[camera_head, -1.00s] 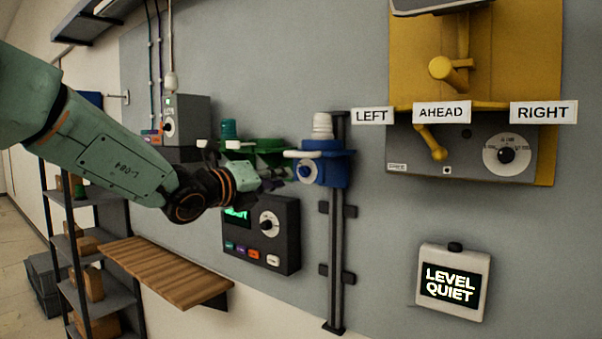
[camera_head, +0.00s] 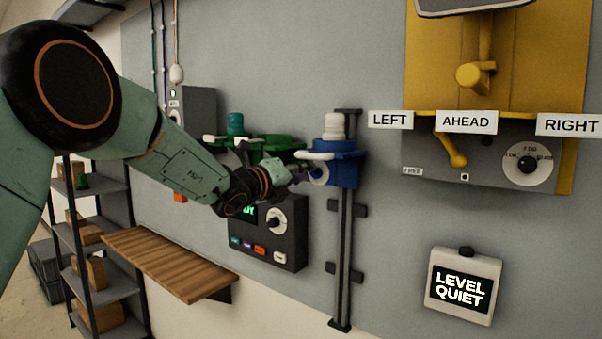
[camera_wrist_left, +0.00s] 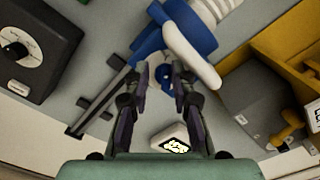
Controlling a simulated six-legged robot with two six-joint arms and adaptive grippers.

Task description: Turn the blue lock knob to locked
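A blue holder (camera_head: 345,172) with a white ribbed piece on top sits on a dark vertical rail. On its front is the lock knob, a round face (camera_head: 319,174) with a pale ring. In the left wrist view the small blue knob (camera_wrist_left: 167,77) shows beyond and between the fingertips, below the blue holder (camera_wrist_left: 190,42). My left gripper (camera_head: 298,175) is just left of the knob; in the left wrist view its fingers (camera_wrist_left: 160,70) are apart. Contact with the knob cannot be told. My right gripper is not in view.
Green (camera_head: 278,148) and teal (camera_head: 235,124) holders stand left of the blue one. A dark dial panel (camera_head: 290,248) is below the gripper. A yellow lever unit (camera_head: 560,60) is at upper right. A "LEVEL QUIET" display (camera_head: 463,286) hangs at lower right. A wooden shelf (camera_head: 165,262) juts out lower left.

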